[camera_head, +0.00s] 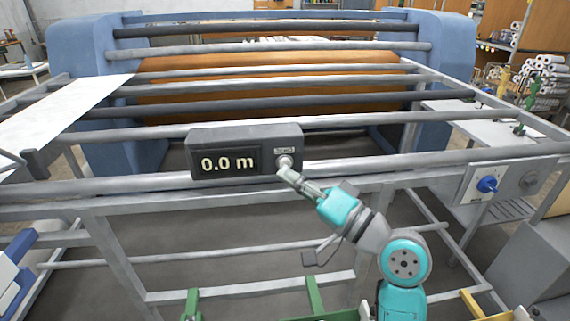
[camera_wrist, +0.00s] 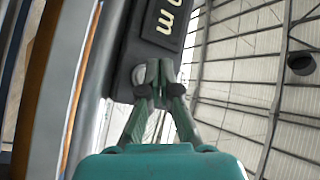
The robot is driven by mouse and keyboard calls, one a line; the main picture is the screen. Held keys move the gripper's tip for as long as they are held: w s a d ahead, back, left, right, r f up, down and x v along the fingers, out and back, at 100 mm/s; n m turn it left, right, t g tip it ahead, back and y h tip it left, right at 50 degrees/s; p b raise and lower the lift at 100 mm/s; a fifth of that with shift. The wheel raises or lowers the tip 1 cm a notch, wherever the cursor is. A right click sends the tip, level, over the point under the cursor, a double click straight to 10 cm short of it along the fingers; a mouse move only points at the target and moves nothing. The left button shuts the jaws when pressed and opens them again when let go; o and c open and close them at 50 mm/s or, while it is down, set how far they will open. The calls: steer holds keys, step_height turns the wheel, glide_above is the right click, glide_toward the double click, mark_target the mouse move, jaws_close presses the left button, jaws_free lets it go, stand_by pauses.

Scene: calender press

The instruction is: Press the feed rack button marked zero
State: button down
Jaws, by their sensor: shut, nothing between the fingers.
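The feed rack counter (camera_head: 231,141) is a dark box on the front rail, and its display reads "0.0 m". The round grey button (camera_head: 285,161) sits at its right end under a small label that looks like "ZERO". My gripper (camera_head: 284,173) is shut and empty, with its tips at the button, covering its lower part. In the wrist view the shut fingertips (camera_wrist: 157,92) overlap the button (camera_wrist: 146,72) beside the dark counter face (camera_wrist: 153,40). I cannot tell whether the tips touch the button or whether it is pushed in.
Rack rails (camera_head: 380,163) run left and right of the counter. A blue knob (camera_head: 487,184) on a panel stands to the right. A white sheet (camera_head: 62,108) lies over the rails at the left. The large orange roller (camera_head: 270,84) is behind.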

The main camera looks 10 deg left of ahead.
steer(key=shift+s+d, duration=0.25)
steer(key=shift+s, duration=0.55)
steer(key=shift+s+d, duration=0.2)
steer(key=shift+s, duration=0.6)
steer(key=shift+s+d, duration=0.25)
steer(key=shift+s, duration=0.55)
